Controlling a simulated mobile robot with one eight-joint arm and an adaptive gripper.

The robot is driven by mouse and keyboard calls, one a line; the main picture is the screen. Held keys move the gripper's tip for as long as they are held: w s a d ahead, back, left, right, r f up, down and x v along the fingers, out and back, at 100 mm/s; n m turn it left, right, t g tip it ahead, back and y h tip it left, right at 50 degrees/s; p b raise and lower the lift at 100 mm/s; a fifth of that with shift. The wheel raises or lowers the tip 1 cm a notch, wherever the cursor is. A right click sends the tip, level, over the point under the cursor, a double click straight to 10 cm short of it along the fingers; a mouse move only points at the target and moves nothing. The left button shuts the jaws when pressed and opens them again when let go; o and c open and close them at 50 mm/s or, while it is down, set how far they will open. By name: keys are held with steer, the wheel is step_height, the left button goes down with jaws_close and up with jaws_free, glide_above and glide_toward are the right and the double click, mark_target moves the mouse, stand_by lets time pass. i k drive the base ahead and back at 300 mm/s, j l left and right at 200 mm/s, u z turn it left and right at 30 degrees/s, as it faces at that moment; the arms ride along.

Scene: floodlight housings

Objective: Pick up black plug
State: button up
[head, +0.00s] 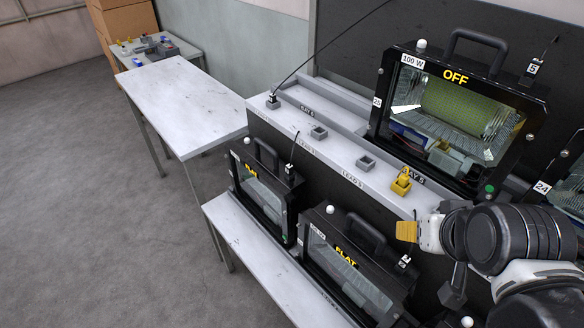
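A small black plug (273,98) stands in a grey square socket at the far left end of the grey ledge, with a thin black cable rising from it to the upper right. My gripper (422,233) is at the right, in front of the ledge's near end and well away from this plug. A yellow block shows at its tip; I cannot tell whether it is a finger pad or something held. The finger opening is not clearly visible.
A yellow plug (402,180) sits in the ledge's nearest socket; two sockets (319,132) between look empty. A housing marked OFF (455,110) stands behind. Two housings marked FLAT (262,190) stand on a lower shelf. A white table (180,100) at left is largely clear.

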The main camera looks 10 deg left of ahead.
mark_target(290, 170)
steer(key=i+j+u, duration=0.2)
steer(key=j, duration=0.2)
steer(key=j+u, duration=0.2)
steer(key=j, duration=0.2)
steer(key=i+j+u, duration=0.2)
steer(key=j, duration=0.2)
steer(key=i+j+u, duration=0.25)
steer(key=k+j, duration=0.05)
steer(key=j, duration=0.05)
